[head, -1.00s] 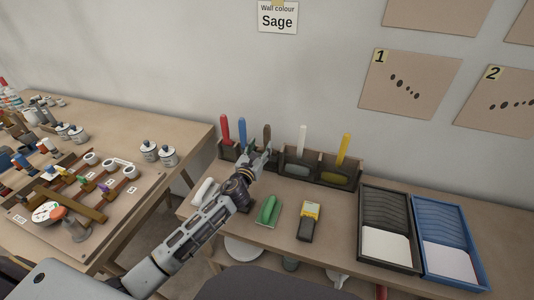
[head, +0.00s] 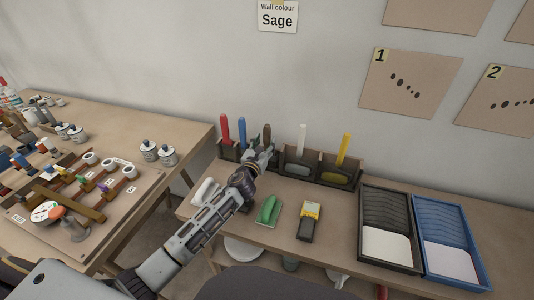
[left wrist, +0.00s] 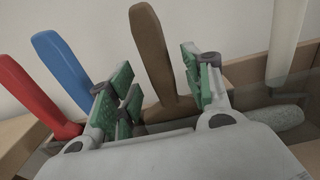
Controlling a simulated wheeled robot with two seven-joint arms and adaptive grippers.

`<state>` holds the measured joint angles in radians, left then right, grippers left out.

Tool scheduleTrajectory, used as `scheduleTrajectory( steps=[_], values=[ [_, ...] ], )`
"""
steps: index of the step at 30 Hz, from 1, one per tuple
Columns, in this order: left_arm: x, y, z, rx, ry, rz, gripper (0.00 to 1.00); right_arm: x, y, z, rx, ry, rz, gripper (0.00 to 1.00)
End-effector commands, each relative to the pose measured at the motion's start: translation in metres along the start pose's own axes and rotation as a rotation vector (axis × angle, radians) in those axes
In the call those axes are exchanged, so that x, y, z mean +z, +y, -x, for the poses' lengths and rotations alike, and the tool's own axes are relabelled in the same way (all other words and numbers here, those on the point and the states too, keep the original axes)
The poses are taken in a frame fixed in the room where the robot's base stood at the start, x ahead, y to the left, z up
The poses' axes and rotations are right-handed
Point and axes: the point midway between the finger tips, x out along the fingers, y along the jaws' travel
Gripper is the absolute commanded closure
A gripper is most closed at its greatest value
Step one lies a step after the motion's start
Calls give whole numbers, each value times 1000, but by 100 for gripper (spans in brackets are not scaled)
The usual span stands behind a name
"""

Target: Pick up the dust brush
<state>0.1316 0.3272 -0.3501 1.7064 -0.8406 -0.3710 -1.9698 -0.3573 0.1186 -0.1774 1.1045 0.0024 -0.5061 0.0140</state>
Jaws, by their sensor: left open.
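A tool with an upright brown handle (head: 267,130), probably the dust brush, stands in a wooden rack (head: 356,178) against the wall. Its lower end is hidden, so I cannot confirm what it is. My left gripper (head: 263,158) is at the rack, right in front of this handle. In the left wrist view the brown handle (left wrist: 157,50) rises between the open green-padded fingers of the gripper (left wrist: 158,85). I cannot tell whether either finger touches it. My right gripper is not in view.
Red (head: 225,128) and blue (head: 242,131) handles stand close left of the brown one; white (head: 302,138) and yellow (head: 343,147) handles stand to the right. A green-handled tool (head: 268,210), a yellow meter (head: 310,215) and black (head: 363,245) and blue (head: 481,272) trays lie in front.

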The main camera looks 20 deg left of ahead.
Motion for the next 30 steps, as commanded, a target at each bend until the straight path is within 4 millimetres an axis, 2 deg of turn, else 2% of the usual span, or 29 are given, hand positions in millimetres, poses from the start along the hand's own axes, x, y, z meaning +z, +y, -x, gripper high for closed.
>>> scheduleTrajectory(
  steps=[4,9,26,30],
  values=[
    [0,-1,-14,0,-1,0,50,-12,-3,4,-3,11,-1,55],
    [-1,-1,-24,0,0,0,50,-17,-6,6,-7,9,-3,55],
    [0,-1,-26,0,0,0,50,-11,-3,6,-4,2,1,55],
    [0,-1,-26,0,0,-1,67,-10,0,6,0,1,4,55]
  ],
)
